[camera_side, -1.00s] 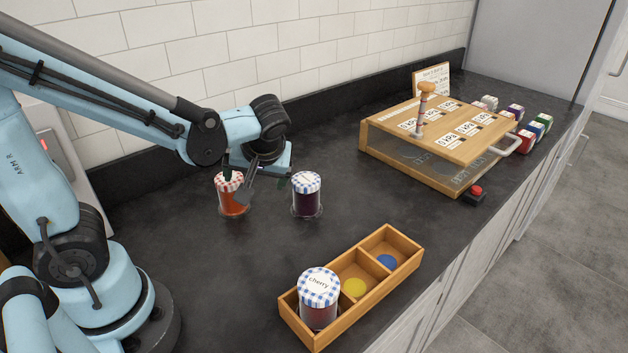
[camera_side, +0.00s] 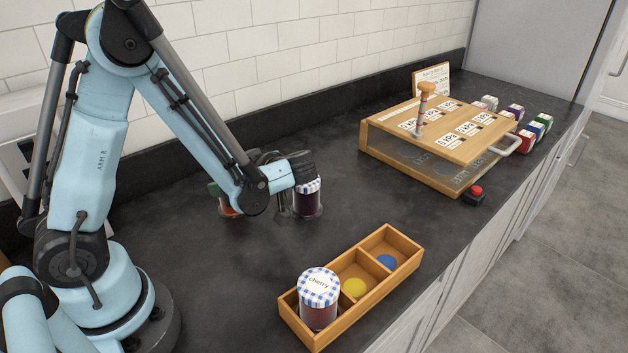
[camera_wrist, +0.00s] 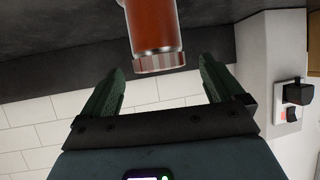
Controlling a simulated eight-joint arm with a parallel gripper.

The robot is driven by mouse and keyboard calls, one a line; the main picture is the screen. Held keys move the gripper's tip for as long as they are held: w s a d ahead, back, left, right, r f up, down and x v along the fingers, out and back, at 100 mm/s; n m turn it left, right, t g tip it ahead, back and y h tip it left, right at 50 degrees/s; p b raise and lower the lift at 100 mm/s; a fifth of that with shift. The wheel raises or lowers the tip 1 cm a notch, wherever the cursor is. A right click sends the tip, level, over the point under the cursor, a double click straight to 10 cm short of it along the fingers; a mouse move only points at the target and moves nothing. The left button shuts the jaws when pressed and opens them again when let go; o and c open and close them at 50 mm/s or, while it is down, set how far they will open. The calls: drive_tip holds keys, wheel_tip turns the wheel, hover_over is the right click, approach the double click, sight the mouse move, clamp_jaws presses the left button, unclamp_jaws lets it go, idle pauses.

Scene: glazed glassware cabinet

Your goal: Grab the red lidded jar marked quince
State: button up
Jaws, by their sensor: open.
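The red jar with a red-and-white lid (camera_wrist: 153,30) appears upside down in the wrist view, between the tips of my open gripper (camera_wrist: 160,66). Its lid is about level with the fingertips, with a gap on each side. No label word is readable on it. In the side view my arm hides most of this jar (camera_side: 228,211); only a sliver of red shows. The dark jar with a blue-checked lid (camera_side: 308,202) stands just right of my gripper, partly covered by my wrist.
A wooden tray (camera_side: 352,322) at the front holds a jar marked cherry (camera_side: 319,312), with yellow and blue discs in its other compartments. A glazed wooden case (camera_side: 447,170) stands behind right, near a red button (camera_side: 476,191). Between them the dark counter is clear.

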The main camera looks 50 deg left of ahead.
drive_tip(key=x, duration=0.3)
drive_tip(key=shift+a+f, duration=0.1)
drive_tip(key=c, duration=1.3)
drive_tip(key=shift+c, duration=0.2)
drive_tip(key=shift+r, duration=0.2)
